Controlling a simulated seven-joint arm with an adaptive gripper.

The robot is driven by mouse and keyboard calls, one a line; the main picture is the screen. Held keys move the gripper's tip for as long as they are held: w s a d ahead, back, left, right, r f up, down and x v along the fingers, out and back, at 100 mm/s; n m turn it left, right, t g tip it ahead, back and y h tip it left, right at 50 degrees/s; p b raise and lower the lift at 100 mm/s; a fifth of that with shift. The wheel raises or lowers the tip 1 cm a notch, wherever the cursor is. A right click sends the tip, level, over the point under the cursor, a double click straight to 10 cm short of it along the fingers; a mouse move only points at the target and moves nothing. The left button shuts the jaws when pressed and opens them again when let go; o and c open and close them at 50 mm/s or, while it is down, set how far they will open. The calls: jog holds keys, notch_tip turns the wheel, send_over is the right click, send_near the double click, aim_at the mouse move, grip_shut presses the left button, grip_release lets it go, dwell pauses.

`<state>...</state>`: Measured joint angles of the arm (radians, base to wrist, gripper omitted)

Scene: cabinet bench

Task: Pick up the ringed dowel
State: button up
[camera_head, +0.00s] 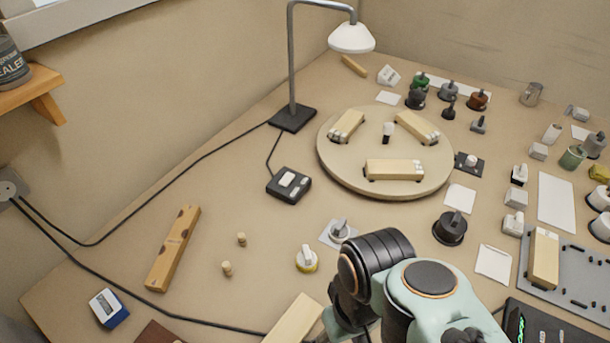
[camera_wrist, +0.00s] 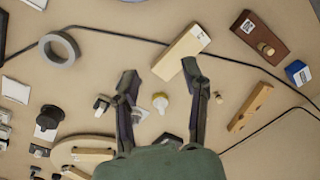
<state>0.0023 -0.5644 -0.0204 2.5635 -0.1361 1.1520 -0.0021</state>
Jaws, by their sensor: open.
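Two small light-wood dowels stand apart on the bench in the head view, one farther back (camera_head: 241,239) and one nearer (camera_head: 226,268). I cannot clearly tell which carries a ring. In the wrist view, one small dowel (camera_wrist: 218,97) shows just right of the right finger, and another wooden peg (camera_wrist: 265,48) sits on a dark brown block (camera_wrist: 250,33). My gripper (camera_wrist: 160,74) is open and empty above the bench, its fingers spread. Its fingertips do not show in the head view, where my arm covers the front.
A pale wooden block (camera_wrist: 182,52) lies just beyond my fingertips, with a yellow-based knob (camera_head: 307,259) nearby. A long holed wooden bar (camera_head: 172,249) lies left of the dowels. Black cables cross the bench. A round turntable (camera_head: 385,190) stands farther back.

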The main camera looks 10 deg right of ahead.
jog(key=shift+o, duration=0.6)
